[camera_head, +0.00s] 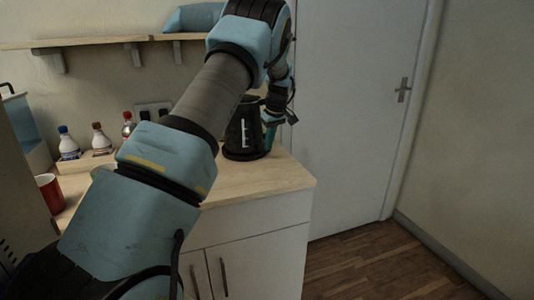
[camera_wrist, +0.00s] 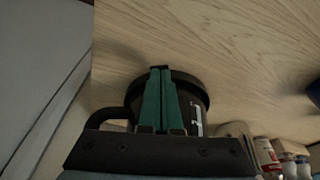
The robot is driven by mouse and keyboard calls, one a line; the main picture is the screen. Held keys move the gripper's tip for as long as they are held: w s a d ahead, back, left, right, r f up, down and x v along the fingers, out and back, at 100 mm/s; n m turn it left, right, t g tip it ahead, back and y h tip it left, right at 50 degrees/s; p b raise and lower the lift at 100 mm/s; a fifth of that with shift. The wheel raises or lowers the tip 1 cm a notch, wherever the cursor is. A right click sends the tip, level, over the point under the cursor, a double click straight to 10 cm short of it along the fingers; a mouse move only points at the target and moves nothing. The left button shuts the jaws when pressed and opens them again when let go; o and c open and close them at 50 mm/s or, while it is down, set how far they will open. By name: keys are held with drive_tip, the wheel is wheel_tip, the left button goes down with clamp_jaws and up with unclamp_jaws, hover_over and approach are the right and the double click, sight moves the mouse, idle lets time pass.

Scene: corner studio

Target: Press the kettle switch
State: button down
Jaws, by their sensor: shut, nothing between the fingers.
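The black kettle (camera_head: 243,133) stands upright on the wooden counter near its right end, with a pale level strip on its side. It also shows in the wrist view (camera_wrist: 197,94), with its handle (camera_wrist: 108,115) on the left. My gripper (camera_wrist: 160,72) is shut and empty, its green fingers pointing down over the kettle's handle side, in front of part of its body. In the head view my gripper (camera_head: 270,140) is just right of the kettle, partly hidden by it. I cannot make out the switch clearly or tell whether the fingertips touch it.
A wall shelf (camera_head: 90,43) is above. The counter (camera_head: 270,178) is clear in front of the kettle. A closed door (camera_head: 350,120) is to the right.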

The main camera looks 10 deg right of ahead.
wheel_tip(320, 180, down, 2)
drive_tip(key=shift+f+b, duration=0.1)
drive_tip(key=shift+b, duration=0.45)
drive_tip(key=shift+r, duration=0.3)
drive_tip(key=shift+s+d+r+p, duration=0.1)
drive_tip(key=shift+s+d+r, duration=0.1)
drive_tip(key=shift+s, duration=0.25)
drive_tip(key=shift+s+d+r+p, duration=0.15)
drive_tip(key=shift+s+d, duration=0.1)
drive_tip(key=shift+s, duration=0.2)
drive_tip(key=shift+s+d+r+p, duration=0.1)
drive_tip(key=shift+s+d+r, duration=0.1)
drive_tip(key=shift+s, duration=0.25)
drive_tip(key=b+v, duration=0.2)
drive_tip(key=v, duration=0.8)
drive_tip(key=shift+r, duration=0.3)
drive_tip(key=shift+s, duration=0.1)
